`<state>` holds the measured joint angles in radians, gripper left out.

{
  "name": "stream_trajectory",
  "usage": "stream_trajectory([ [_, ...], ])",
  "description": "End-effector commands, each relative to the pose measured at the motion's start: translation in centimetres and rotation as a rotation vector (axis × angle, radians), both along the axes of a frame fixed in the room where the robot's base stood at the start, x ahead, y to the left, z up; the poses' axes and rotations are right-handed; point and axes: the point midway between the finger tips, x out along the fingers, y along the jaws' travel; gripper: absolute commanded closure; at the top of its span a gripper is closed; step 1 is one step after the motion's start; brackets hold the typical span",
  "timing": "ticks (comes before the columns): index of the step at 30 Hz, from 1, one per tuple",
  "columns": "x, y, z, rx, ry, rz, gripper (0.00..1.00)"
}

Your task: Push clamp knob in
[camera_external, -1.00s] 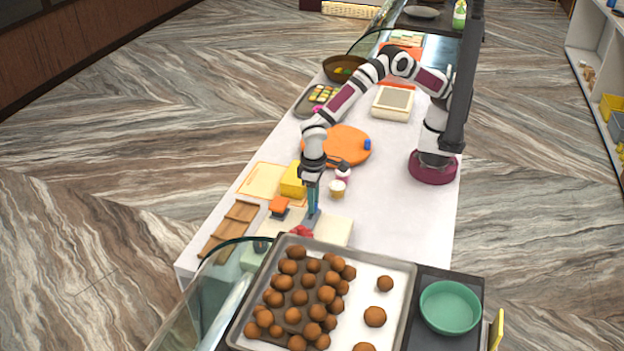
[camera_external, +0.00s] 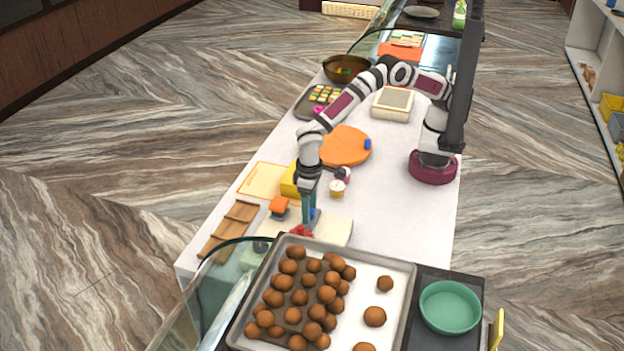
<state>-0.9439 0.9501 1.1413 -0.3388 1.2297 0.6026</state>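My gripper (camera_external: 306,221) points straight down at the near end of the white counter, over the left part of a cream board (camera_external: 336,231). Its teal fingers look close together, but their gap is too small to make out. A small red piece (camera_external: 301,231) lies just in front of the fingertips. A small blue part (camera_external: 313,213) shows directly right of the fingers. I cannot tell which of these is the clamp knob, or whether the fingers touch either one.
A metal tray (camera_external: 398,272) of brown sweets stands close in front. An orange block (camera_external: 279,205), a yellow box (camera_external: 288,184) and a wooden rack (camera_external: 229,228) are left of my gripper. A small cup (camera_external: 337,190) is behind right. The counter's right side (camera_external: 405,215) is clear.

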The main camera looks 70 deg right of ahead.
Motion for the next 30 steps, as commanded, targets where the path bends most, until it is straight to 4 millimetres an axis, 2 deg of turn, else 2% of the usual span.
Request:
stream_trajectory([
  [5,0.0,-0.1,0.3,-0.001,0.000,-0.001,0.38],
  [8,0.0,0.0,1.8,0.001,-0.001,0.000,0.38],
  [11,0.1,0.0,4.5,0.003,-0.003,-0.001,0.38],
  [15,0.1,0.0,9.2,0.004,-0.003,-0.001,0.38],
  [21,0.0,0.0,14.1,0.002,-0.001,-0.001,0.38],
  [25,0.0,0.0,15.5,0.001,-0.001,0.000,0.38],
  [30,0.0,-0.1,15.8,-0.001,0.001,-0.001,0.38],
])
